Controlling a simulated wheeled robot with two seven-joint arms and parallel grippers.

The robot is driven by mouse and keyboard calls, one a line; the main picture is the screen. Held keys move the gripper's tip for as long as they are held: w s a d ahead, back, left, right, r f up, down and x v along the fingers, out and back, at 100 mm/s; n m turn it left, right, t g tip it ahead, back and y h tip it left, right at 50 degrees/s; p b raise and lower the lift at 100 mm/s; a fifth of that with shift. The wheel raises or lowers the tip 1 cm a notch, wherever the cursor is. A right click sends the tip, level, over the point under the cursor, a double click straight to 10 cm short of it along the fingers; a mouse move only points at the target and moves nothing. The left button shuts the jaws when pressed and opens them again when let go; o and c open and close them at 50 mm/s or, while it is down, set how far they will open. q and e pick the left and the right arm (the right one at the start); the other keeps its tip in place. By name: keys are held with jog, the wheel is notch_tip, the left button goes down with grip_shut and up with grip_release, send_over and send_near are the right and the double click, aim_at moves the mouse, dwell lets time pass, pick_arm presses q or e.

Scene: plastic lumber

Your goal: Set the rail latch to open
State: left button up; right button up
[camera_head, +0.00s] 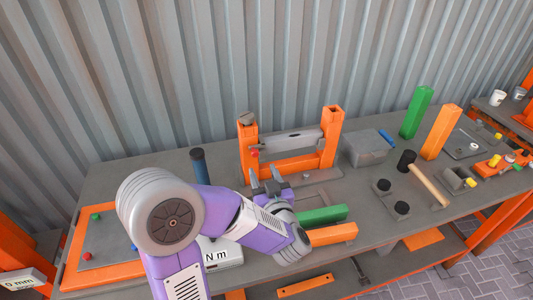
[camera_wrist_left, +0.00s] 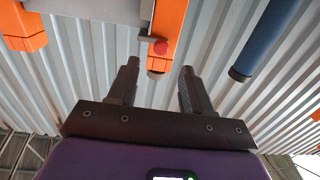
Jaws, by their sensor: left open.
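The latch stands on the bench as an orange frame with two upright posts (camera_head: 331,138) and a grey rail (camera_head: 290,141) between them. A small red knob (camera_head: 254,153) sits on the left post; in the left wrist view the red knob (camera_wrist_left: 160,47) shows beside a short grey lever (camera_wrist_left: 148,40) on the orange post. My left gripper (camera_head: 265,176) is open and empty, just in front of and below the knob. In the left wrist view the fingers (camera_wrist_left: 160,68) point toward the knob, which lies between their lines, seemingly apart from them. My right gripper is out of view.
A dark blue cylinder (camera_head: 200,166) stands left of the frame. A grey box (camera_head: 364,149) is at its right. Green (camera_head: 323,215) and orange (camera_head: 332,235) bars lie right of my gripper. A mallet (camera_head: 427,183) lies farther right. The corrugated wall closes the back.

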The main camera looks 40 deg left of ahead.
aim_at(256, 155)
pick_arm(q)
jog(key=x, duration=0.6)
jog(key=shift+w+a+b, duration=0.15)
jog(key=shift+a+b, duration=0.15)
grip_shut()
